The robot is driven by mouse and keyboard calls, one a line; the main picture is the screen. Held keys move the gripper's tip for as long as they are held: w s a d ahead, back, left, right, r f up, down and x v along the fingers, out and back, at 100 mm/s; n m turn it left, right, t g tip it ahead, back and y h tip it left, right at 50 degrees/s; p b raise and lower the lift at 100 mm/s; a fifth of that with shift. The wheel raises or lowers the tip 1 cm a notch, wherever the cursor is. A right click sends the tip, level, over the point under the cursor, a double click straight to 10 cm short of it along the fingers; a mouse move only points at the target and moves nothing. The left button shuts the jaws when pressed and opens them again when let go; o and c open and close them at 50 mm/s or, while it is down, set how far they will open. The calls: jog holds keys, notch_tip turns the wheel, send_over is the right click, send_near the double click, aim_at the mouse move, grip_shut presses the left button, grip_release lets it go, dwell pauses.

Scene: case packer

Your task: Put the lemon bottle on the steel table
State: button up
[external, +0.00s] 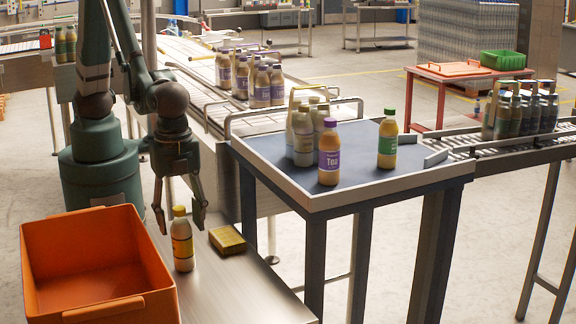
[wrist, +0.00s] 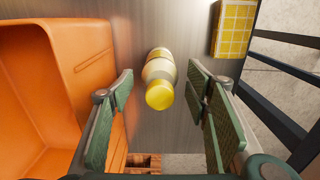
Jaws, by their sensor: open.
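The lemon bottle (external: 182,243), with a yellow cap and yellow label, stands upright on the steel table (external: 252,282). My gripper (external: 181,222) is open, its fingers pointing down on either side of the bottle's upper part in the external view. In the wrist view the bottle (wrist: 159,82) shows with its yellow cap nearest, between the two open fingers of my gripper (wrist: 165,110) and with clear gaps on both sides. The fingers do not appear to touch it.
An orange crate (external: 157,279) stands left of the bottle. A yellow box (external: 227,240) lies to its right. A blue-topped table (external: 259,158) with several bottles, including a purple-capped one (external: 329,157) and a green-capped one (external: 387,142), stands to the right.

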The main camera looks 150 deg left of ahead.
jog(key=shift+r, duration=3.95)
jog(key=shift+r, duration=0.1)
jog(key=shift+s+d+r, duration=0.3)
jog(key=shift+s+r, duration=0.05)
jog(key=shift+r, duration=0.1)
jog(key=s+d+r+t, duration=0.3)
jog(key=s+d+r, duration=0.2)
jog(key=s, duration=0.4)
jog(key=s+d+r+t, duration=0.4)
jog(key=s+d+r, duration=0.2)
jog(key=s, duration=0.4)
jog(key=shift+d+r, duration=0.2)
jog(key=shift+r, duration=0.6)
